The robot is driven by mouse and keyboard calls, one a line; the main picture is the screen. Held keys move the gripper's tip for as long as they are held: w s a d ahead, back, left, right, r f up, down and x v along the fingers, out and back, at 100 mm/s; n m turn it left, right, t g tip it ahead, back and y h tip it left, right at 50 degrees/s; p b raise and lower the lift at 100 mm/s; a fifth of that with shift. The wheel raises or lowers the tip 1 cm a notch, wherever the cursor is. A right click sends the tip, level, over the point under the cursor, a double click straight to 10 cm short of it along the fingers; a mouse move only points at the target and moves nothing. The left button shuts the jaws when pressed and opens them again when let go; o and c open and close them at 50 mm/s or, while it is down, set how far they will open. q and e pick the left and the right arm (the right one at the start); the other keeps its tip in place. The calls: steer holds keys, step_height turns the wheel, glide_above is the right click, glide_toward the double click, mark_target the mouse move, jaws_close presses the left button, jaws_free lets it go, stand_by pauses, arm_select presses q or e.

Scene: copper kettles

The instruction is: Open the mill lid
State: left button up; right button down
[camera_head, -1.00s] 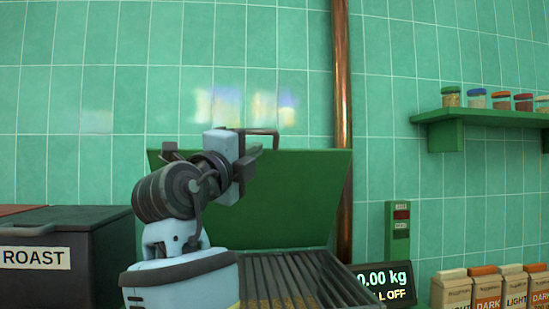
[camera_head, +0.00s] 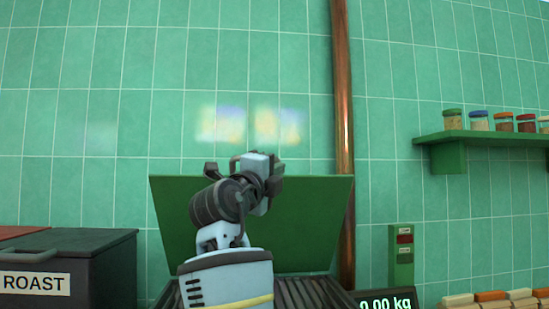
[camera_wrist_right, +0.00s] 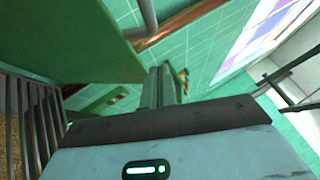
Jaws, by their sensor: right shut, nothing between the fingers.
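The mill lid (camera_head: 310,215) is a green panel standing raised and tilted back above the slatted top of the mill (camera_head: 322,292). Its grey bar handle at the upper edge is partly hidden behind my gripper in the head view; a grey bar, likely this handle, shows in the right wrist view (camera_wrist_right: 148,18). My right gripper (camera_head: 275,183) is in front of the lid's upper middle. Its fingers (camera_wrist_right: 158,86) are shut with nothing between them, apart from the bar. The lid's green face also fills the upper left of the wrist view (camera_wrist_right: 65,35). My left gripper is out of view.
A dark bin labelled ROAST (camera_head: 85,260) stands at the left. A copper pipe (camera_head: 342,130) runs up the tiled wall behind the lid.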

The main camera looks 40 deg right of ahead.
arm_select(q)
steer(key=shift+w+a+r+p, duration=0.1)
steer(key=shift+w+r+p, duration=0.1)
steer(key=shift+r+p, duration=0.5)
arm_select(e)
steer(key=shift+w+d+r, duration=0.25)
steer(key=shift+w+d, duration=0.1)
steer(key=shift+w, duration=0.3)
steer(key=shift+w+d+r, duration=0.3)
steer(key=shift+w, duration=0.35)
steer(key=shift+w+d+r, duration=0.25)
steer(key=shift+w+d, duration=0.1)
steer(key=shift+w, duration=0.3)
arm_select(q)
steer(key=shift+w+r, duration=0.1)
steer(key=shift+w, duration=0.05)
